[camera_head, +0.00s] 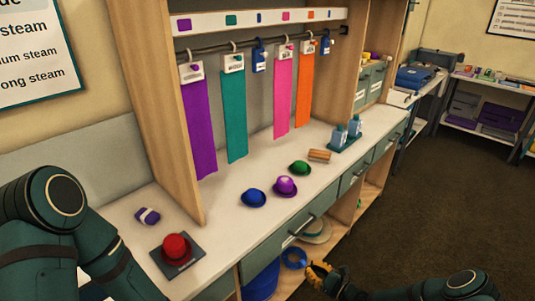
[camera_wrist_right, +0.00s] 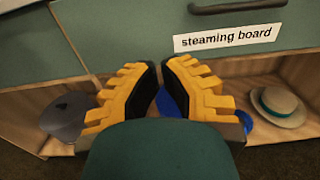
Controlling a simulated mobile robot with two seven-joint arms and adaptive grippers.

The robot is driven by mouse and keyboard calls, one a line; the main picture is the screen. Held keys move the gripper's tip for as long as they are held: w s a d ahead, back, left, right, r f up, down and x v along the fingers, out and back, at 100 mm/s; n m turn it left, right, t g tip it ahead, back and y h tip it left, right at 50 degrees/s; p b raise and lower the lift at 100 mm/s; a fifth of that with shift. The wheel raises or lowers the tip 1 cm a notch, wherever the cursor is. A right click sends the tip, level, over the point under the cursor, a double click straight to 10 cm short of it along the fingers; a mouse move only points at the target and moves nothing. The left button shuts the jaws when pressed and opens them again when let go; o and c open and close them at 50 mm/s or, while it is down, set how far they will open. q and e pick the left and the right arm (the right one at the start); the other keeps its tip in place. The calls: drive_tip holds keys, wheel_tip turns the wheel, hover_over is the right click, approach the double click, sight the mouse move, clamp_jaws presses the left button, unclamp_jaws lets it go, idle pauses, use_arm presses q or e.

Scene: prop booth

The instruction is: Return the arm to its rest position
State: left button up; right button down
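My right gripper (camera_head: 318,275) is low in front of the bench, beside the open lower shelf. In the right wrist view its yellow fingers (camera_wrist_right: 158,65) nearly meet at the tips, with nothing held between them. My right arm (camera_head: 440,289) comes in low from the right. My left arm (camera_head: 60,230) fills the lower left corner. My left gripper is out of view.
A counter (camera_head: 225,199) carries a red hat (camera_head: 176,247) on a dark mat and blue, purple and green hats. Below, a straw hat (camera_head: 314,231) lies on the shelf. A drawer labelled steaming board (camera_wrist_right: 227,38) is above the right gripper. Carpet (camera_head: 410,215) is open to the right.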

drive_tip(key=s+a+n+g, duration=1.2)
drive_tip(key=s+a+g, duration=0.1)
drive_tip(key=s, duration=0.2)
drive_tip(key=s+d+r+n+h, duration=0.1)
drive_tip(key=s+r+n+h, duration=0.1)
drive_tip(key=s+n+h, duration=0.2)
drive_tip(key=s+d+r+n+t+h, duration=0.1)
drive_tip(key=s+r+n+h, duration=0.2)
drive_tip(key=n, duration=0.7)
drive_tip(key=shift+s+d+r+h, duration=0.25)
drive_tip(key=shift+s+d+h, duration=0.15)
drive_tip(key=shift+s, duration=0.45)
